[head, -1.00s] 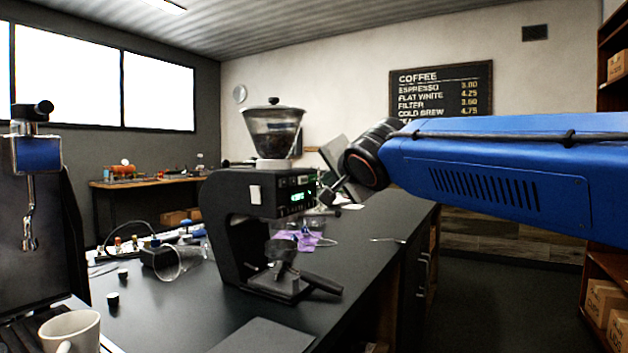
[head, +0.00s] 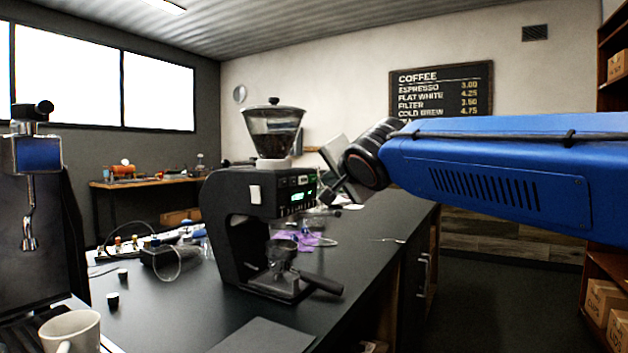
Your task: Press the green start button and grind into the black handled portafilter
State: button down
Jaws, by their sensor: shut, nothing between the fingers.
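The black grinder (head: 228,194) stands on the dark counter with a clear hopper (head: 273,130) of dark beans on top. Its front panel (head: 300,186) has small buttons and a lit green display; I cannot single out the green start button. The portafilter (head: 322,284) rests under the grinder's spout, its black handle pointing right. What is in its basket cannot be made out. My gripper (head: 326,194) is shut and empty, close to the right edge of the panel. Its fingertips are small and dark, and I cannot tell whether they touch a button.
A white mug (head: 70,331) and a machine with a steam wand (head: 29,215) stand at the left. A glass vessel (head: 180,262) and small black pieces (head: 112,299) lie left of the grinder. A purple cloth (head: 303,240) lies behind it. The front right counter is clear.

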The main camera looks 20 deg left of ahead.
jog(key=shift+a, duration=0.1)
dwell(0.7)
jog(key=shift+a, duration=0.3)
jog(key=shift+a, duration=0.35)
dwell(0.8)
dwell(0.3)
jog(key=shift+d, duration=0.75)
jog(key=shift+s+d, duration=0.2)
jog(key=shift+d, duration=2.3)
